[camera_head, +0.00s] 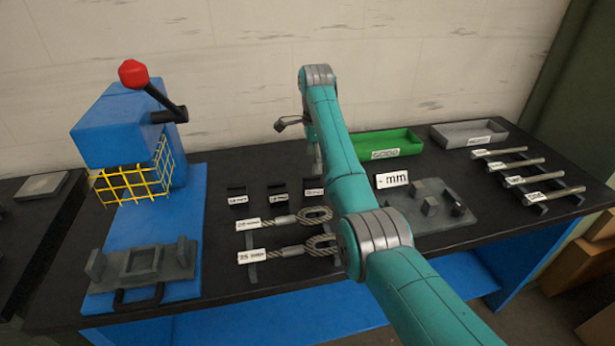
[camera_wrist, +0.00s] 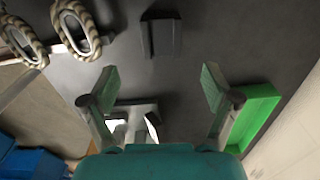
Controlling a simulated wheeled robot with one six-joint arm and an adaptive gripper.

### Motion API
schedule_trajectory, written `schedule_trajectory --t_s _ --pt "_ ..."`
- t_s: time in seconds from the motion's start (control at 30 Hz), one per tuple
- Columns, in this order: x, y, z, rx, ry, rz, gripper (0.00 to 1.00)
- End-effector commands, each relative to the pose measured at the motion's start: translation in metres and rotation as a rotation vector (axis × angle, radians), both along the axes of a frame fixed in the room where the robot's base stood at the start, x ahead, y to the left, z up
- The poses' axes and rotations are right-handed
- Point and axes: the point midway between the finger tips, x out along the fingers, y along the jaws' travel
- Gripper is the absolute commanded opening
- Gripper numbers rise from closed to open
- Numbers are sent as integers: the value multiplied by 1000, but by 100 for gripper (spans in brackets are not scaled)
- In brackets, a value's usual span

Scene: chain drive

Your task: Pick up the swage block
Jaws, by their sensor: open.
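The task's swage block is probably one of the small dark blocks in the head view: a left one (camera_head: 237,189), a middle one (camera_head: 276,187) and a right one (camera_head: 313,183), partly covered by my arm. They stand in a row with white labels. Which one is meant I cannot tell. My gripper (camera_head: 318,160) is mostly hidden behind my arm, near the right block. In the wrist view my gripper (camera_wrist: 158,80) is open and empty. A dark grooved block (camera_wrist: 161,37) lies beyond the fingertips. Another dark piece with white patches shows between the fingers.
Looped rope slings (camera_head: 290,220) lie in front of the blocks. A blue press (camera_head: 115,130) stands left. A green tray (camera_head: 387,143), a grey tray (camera_head: 468,134) and a grey fixture plate (camera_head: 435,215) are right. Several labelled rods (camera_head: 515,165) lie farther right.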

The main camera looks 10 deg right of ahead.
Motion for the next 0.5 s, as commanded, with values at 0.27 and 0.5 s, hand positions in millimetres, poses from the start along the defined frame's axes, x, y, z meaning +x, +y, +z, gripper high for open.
schedule_trajectory --t_s 0.27,0.5 --pt "-1 0 -17 0 2 0 88" --pt "-2 0 -51 0 3 0 88"
